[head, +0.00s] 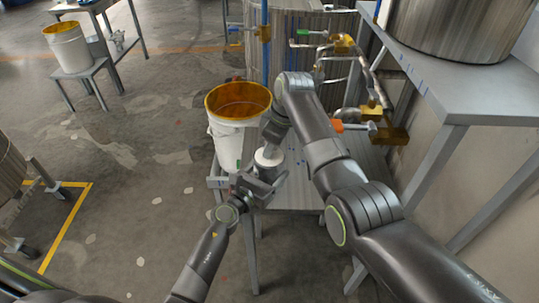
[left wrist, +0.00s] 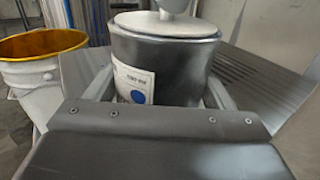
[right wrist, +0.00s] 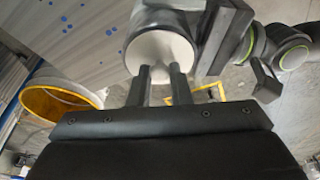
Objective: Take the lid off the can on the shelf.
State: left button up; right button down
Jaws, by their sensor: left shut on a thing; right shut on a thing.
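The can (left wrist: 185,68) is a grey metal cylinder with a white label and a blue dot. Its pale round lid (head: 268,158) lies on its top in the left wrist view (left wrist: 135,24), with a round knob (left wrist: 175,5) above. I cannot tell how tightly the lid sits. My left gripper (head: 262,183) is shut around the can body, one finger on each side. My right gripper (head: 270,140) comes from above and is shut on the lid's knob; in the right wrist view its fingers (right wrist: 160,82) overlap the lid, and the grip itself is partly hidden.
A white bucket (head: 228,143) with a yellow-stained rim stands close to the left of the can. The grey shelf (head: 315,190) extends to the right. Pipes with brass valves (head: 345,45) and an orange-handled valve (head: 355,126) are behind and right. A grey bench (head: 440,85) stands far right.

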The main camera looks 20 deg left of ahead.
jog(key=shift+r, duration=0.1)
notch_tip(320, 180, up, 15)
dwell(1.0)
pick_arm(q)
jog(key=o, duration=1.1)
jog(key=shift+c, duration=0.2)
